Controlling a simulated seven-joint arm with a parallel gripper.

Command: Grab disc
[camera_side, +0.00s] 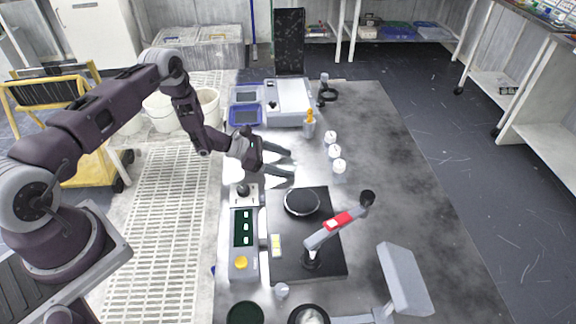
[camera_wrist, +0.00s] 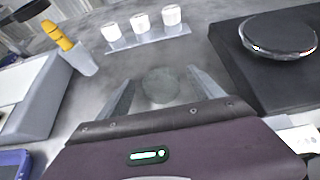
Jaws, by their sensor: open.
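A grey-green round disc (camera_wrist: 161,86) lies on the grey tabletop in the wrist view, between and just beyond my fingers. I cannot make it out in the side view. My gripper (camera_wrist: 160,76) is open and empty, with one finger on each side of the disc; no contact shows. In the side view my gripper (camera_side: 291,167) is low over the table, above the black platen base (camera_side: 290,262) in the picture. A dark round platen disc (camera_side: 302,202) with a bright rim sits on that base; it also shows at upper right in the wrist view (camera_wrist: 280,34).
Three white-capped jars (camera_side: 334,152) stand in a row beyond my gripper. A cup with a yellow item (camera_side: 309,122) and a grey device (camera_side: 290,102) stand farther back. A control box (camera_side: 243,240) and a red-labelled arm (camera_side: 337,221) flank the platen.

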